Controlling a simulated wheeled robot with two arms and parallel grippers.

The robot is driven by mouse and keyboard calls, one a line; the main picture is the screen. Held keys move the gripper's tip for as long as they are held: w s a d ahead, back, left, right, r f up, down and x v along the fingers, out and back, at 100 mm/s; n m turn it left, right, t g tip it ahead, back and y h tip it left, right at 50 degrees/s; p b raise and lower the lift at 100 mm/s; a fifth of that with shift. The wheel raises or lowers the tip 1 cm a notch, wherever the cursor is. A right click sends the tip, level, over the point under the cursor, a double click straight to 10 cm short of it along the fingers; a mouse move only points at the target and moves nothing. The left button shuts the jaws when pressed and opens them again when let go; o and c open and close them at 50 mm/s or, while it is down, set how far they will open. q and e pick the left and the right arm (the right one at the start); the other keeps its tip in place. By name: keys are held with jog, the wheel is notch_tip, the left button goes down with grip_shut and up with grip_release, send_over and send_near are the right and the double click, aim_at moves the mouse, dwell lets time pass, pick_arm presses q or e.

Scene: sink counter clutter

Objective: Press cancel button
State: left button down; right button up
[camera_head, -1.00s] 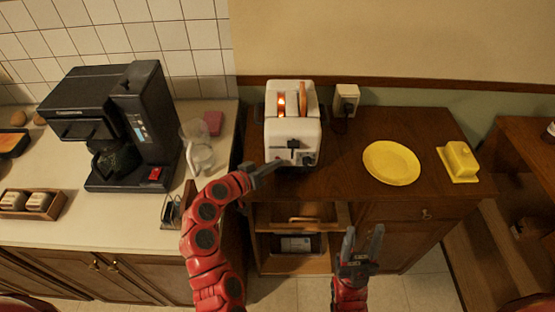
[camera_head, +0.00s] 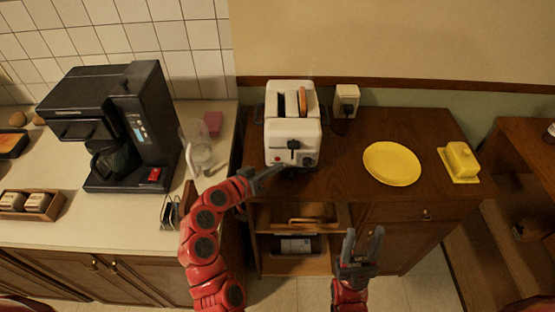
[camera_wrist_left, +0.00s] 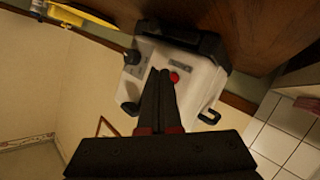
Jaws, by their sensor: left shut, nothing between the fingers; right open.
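The white toaster (camera_head: 292,130) stands on the brown wooden cabinet, with a bread slice (camera_head: 303,101) in its right slot. Its slots show no glow. A red button (camera_wrist_left: 174,77) on its front panel shows in the left wrist view. My left gripper (camera_head: 275,172) is shut and empty, low in front of the toaster's front face. In the left wrist view its fingertips (camera_wrist_left: 160,72) appear right beside the red button; I cannot tell whether they touch the panel. My right gripper (camera_head: 362,238) is open and empty in front of the cabinet, away from the toaster.
A yellow plate (camera_head: 392,164) and yellow butter dish (camera_head: 460,162) sit right of the toaster. A wall outlet (camera_head: 346,99) is behind. A black coffee maker (camera_head: 118,125) and a clear glass pitcher (camera_head: 199,150) stand on the left counter. The cabinet top between toaster and plate is clear.

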pick_arm(q)
jog(key=s, duration=0.5)
jog(key=shift+b, duration=0.3)
dwell(0.6)
